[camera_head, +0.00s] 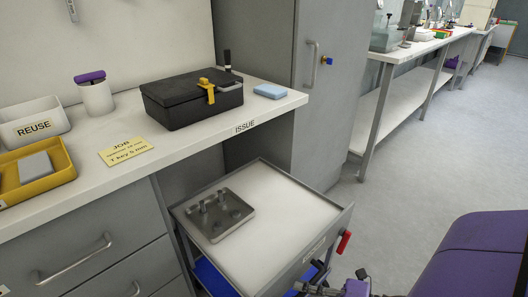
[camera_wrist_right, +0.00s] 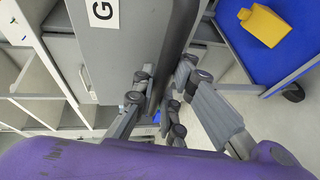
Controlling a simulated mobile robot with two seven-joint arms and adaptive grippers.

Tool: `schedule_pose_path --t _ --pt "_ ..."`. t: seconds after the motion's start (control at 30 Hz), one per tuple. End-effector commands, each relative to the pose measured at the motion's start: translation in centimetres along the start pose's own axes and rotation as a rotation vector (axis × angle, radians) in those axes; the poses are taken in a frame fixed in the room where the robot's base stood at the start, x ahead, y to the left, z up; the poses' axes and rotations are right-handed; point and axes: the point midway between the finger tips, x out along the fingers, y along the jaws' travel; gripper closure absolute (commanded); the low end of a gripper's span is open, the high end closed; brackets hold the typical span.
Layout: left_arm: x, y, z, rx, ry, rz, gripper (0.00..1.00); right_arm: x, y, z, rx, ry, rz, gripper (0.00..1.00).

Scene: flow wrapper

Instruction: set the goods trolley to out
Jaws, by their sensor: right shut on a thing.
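The goods trolley (camera_head: 267,258) stands below the end of the counter, with a pale top in a grey rim and a label on its front rail. A red grip (camera_head: 344,241) sticks out at its right front corner. Its blue lower shelf (camera_wrist_right: 231,41) shows in the right wrist view. My right gripper (camera_head: 345,288) is at the trolley's front, partly cut off by the lower edge. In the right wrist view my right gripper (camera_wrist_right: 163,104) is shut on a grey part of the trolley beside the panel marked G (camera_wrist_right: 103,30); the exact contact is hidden. My left gripper is out of view.
A metal plate with pegs (camera_head: 217,214) lies on the trolley top. A yellow bottle (camera_wrist_right: 267,25) is on its lower shelf. The counter (camera_head: 188,143) holds a black case (camera_head: 190,104). A grey cabinet (camera_head: 335,110) stands behind. The floor (camera_head: 410,180) to the right is clear.

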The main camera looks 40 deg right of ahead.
Motion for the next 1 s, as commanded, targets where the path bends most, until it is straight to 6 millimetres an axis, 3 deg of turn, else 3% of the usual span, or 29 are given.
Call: schedule_pose_path --t 0.03,0.2,0.43,0.7,1.0 --pt "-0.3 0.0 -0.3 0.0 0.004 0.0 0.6 -1.6 -0.2 -0.6 0.009 -0.003 -0.001 1.0" --pt "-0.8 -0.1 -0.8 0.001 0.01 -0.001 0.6 -5.3 -1.0 -2.1 0.009 -0.003 -0.001 1.0" --pt "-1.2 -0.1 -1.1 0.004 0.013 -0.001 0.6 -8.8 -1.8 -3.6 0.008 -0.002 0.0 1.0" --pt "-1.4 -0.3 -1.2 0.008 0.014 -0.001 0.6 -10.6 -2.2 -4.3 0.006 0.0 0.001 1.0" --pt "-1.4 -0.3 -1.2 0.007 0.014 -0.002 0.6 -10.8 -2.3 -4.4 0.006 -0.001 0.001 1.0"
